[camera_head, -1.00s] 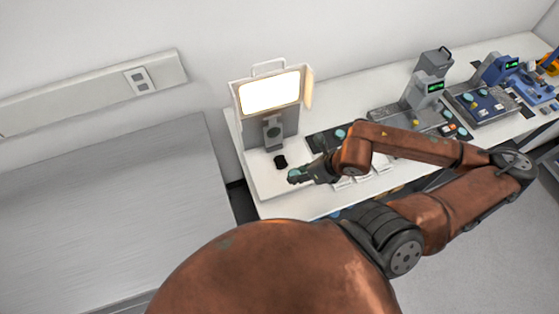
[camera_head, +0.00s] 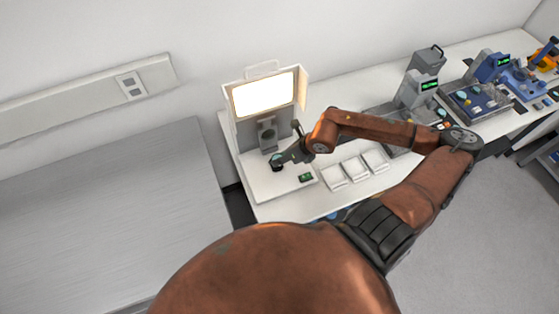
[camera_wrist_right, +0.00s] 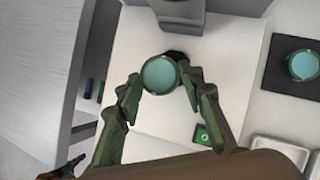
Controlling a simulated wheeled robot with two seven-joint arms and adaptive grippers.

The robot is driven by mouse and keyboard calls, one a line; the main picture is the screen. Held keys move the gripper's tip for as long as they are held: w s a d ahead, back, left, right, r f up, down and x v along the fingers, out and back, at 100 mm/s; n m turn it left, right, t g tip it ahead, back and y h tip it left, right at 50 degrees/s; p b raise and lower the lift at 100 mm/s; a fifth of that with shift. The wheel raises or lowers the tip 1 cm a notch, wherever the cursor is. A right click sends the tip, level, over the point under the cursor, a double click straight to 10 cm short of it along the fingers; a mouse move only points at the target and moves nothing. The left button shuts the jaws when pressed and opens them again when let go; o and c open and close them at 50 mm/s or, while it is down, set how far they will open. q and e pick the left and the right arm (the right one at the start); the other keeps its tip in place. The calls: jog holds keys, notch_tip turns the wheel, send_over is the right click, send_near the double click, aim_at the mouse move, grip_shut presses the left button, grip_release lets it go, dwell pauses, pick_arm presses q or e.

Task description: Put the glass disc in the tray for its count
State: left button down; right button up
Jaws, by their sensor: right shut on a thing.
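My right gripper (camera_head: 279,161) is at the foot of the grey instrument (camera_head: 267,112) with the glowing screen. In the right wrist view its fingertips (camera_wrist_right: 159,80) are shut on a round pale blue-green glass disc (camera_wrist_right: 159,75) with a darker rim. The disc is over or on a small black rest (camera_wrist_right: 175,56), which it partly hides; I cannot tell whether they touch. White trays (camera_head: 332,178) stand in a row to the right on the bench. One also shows in the wrist view (camera_wrist_right: 282,148). My left gripper is not in view.
A small green display (camera_head: 305,177) sits on the instrument's white base (camera_head: 262,186). A second disc (camera_wrist_right: 303,65) lies on a dark mat (camera_wrist_right: 275,78). More instruments (camera_head: 420,88) stand farther right. A grey worktop (camera_head: 100,215) lies left across a gap.

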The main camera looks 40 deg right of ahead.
jog(key=shift+w+d+f, duration=0.1)
jog(key=shift+w+f, duration=0.35)
jog(key=shift+f, duration=0.05)
jog(key=f, duration=0.1)
jog(key=w+f+p, duration=0.1)
jog(key=f, duration=0.1)
jog(key=shift+d, duration=0.15)
jog(key=shift+s+f, duration=0.1)
jog(key=shift+f, duration=0.3)
jog(key=shift+f, duration=0.15)
jog(key=o, duration=1.2)
jog(key=shift+c, duration=0.2)
